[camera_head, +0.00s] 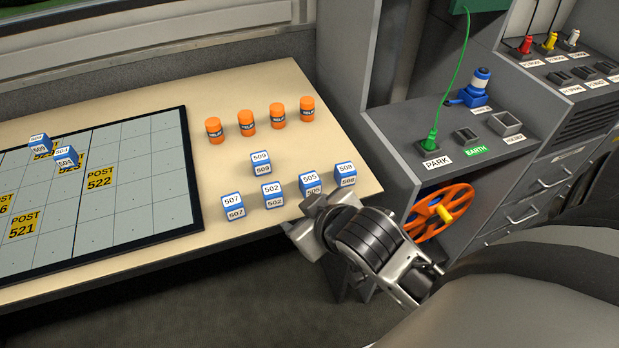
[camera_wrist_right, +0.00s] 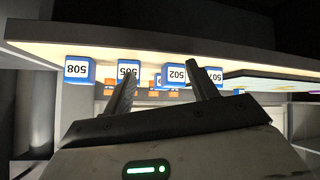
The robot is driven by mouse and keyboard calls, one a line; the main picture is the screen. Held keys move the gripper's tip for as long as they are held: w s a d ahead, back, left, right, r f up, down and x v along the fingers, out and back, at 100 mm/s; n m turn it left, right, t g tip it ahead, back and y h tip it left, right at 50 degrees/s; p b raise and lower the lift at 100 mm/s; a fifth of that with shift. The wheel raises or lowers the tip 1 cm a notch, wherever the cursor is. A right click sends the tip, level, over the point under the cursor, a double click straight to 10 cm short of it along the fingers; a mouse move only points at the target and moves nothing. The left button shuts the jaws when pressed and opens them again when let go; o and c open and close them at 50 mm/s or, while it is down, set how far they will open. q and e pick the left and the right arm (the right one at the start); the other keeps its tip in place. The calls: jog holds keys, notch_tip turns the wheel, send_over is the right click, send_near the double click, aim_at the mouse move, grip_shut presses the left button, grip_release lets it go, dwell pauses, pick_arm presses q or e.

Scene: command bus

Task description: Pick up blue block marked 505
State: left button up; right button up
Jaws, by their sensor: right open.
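The blue block marked 505 (camera_head: 310,184) stands near the table's front right edge, between block 502 (camera_head: 272,195) and block 508 (camera_head: 345,174). It also shows upside down in the right wrist view (camera_wrist_right: 128,71), partly behind one finger. My right gripper (camera_head: 305,220) is just in front of the table edge, close to block 505 but apart from it. In the right wrist view its two fingers (camera_wrist_right: 160,82) are spread and nothing is between them. My left gripper is not in view.
A grey console (camera_head: 455,140) and orange reel (camera_head: 425,222) are at right.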

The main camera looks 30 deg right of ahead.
jog(key=w+a+r+n+t+y, duration=0.3)
jog(key=w+r+t, duration=0.3)
jog(key=r, duration=0.5)
jog(key=w+a+r+n+t+y, duration=0.2)
jog(key=w+r+n+t, duration=0.3)
jog(key=r, duration=0.5)
jog(key=s+a+r+n+g+y, duration=0.2)
jog(key=a+r+n+g+y, duration=0.2)
jog(key=a+r+n+y, duration=0.55)
jog(key=s+a+f+n+g+y, duration=0.35)
jog(key=f+n+g+y, duration=0.25)
jog(key=n+g, duration=0.7)
jog(key=g+h, duration=0.4)
jog(key=h, duration=1.6)
send_over(307, 174)
jog(key=w, duration=0.1)
jog(key=shift+n, duration=0.45)
jog(key=f, duration=1.9)
jog(key=shift+d+f+p, duration=0.15)
jog(key=shift+d+p, duration=0.15)
jog(key=shift+p, duration=0.05)
jog(key=shift+s+a+f+p, duration=0.15)
jog(key=shift+f+p, duration=0.1)
jog(key=shift+f, duration=1.3)
jog(key=shift+s+a+f+p, duration=0.15)
jog(key=shift+f+p, duration=0.1)
jog(key=shift+f, duration=1.25)
jog(key=shift+d, duration=0.1)
